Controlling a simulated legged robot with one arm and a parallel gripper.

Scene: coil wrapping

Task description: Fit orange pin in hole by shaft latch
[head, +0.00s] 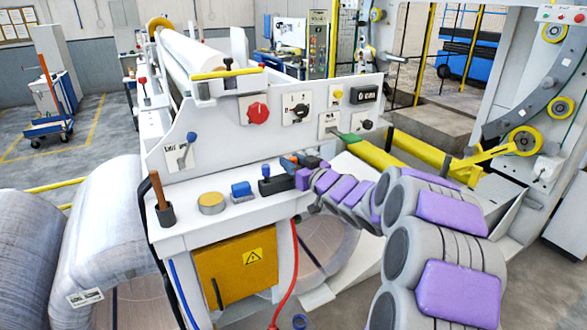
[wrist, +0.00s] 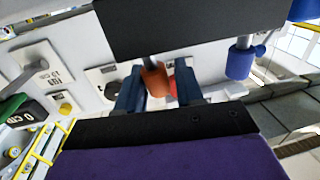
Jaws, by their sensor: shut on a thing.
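My gripper (head: 296,160) is in front of the white control panel, above the machine's ledge. In the wrist view my gripper (wrist: 160,92) has its two dark blue fingers closed on the orange pin (wrist: 155,80). The pin's upper end is hidden under the dark gripper body. In the head view only a small orange spot shows between the fingers. The shaft latch, a yellow bar with a black knob (head: 226,72), lies across the top of the panel by the white roll, up and left of my gripper. I cannot make out the hole.
The panel carries a red knob (head: 257,112), a black switch (head: 299,107), a green-handled lever (head: 345,137) and a blue-tipped lever (head: 191,138).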

